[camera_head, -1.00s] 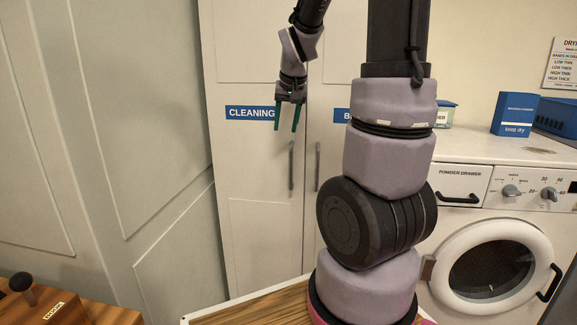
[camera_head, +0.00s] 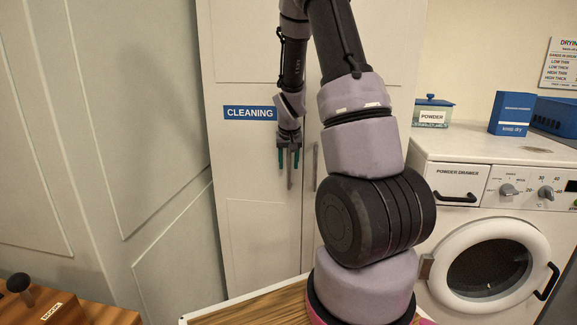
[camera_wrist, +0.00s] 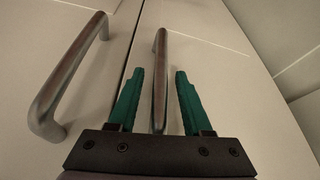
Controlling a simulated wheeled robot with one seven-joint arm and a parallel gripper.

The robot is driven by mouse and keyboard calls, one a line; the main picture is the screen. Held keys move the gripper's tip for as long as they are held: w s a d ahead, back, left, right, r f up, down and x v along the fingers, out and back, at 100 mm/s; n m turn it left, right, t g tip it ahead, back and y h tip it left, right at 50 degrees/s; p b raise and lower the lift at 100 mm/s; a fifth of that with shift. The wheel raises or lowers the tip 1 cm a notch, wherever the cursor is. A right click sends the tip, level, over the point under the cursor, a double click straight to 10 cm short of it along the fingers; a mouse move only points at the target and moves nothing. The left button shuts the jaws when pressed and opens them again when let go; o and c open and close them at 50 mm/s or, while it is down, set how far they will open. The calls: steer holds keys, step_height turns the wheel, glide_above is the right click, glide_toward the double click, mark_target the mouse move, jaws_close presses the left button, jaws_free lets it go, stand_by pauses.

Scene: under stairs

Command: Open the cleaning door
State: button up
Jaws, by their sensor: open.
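The cleaning door (camera_head: 245,220) is a tall pale cabinet door with a blue CLEANING label (camera_head: 250,113). It looks shut. Its vertical metal handle (camera_head: 290,172) is near its right edge; the handle also shows in the wrist view (camera_wrist: 160,75). My gripper (camera_head: 288,160) is in front of this handle, and its green fingers (camera_wrist: 157,82) are open. In the wrist view the handle lies between the two fingers, with a gap on each side. I cannot tell how deep the handle sits between them.
The neighbouring door's handle (camera_head: 316,168) is close by on the right; in the wrist view it is on the left (camera_wrist: 68,80). A washing machine (camera_head: 490,230) stands at the right. A wooden surface (camera_head: 245,312) is low in front, and a wooden box (camera_head: 60,308) is at lower left.

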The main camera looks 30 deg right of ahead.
steer(key=shift+w+d+f, duration=0.1)
steer(key=shift+w+f, duration=0.1)
steer(key=shift+f, duration=0.3)
jaws_close()
stand_by(1.2)
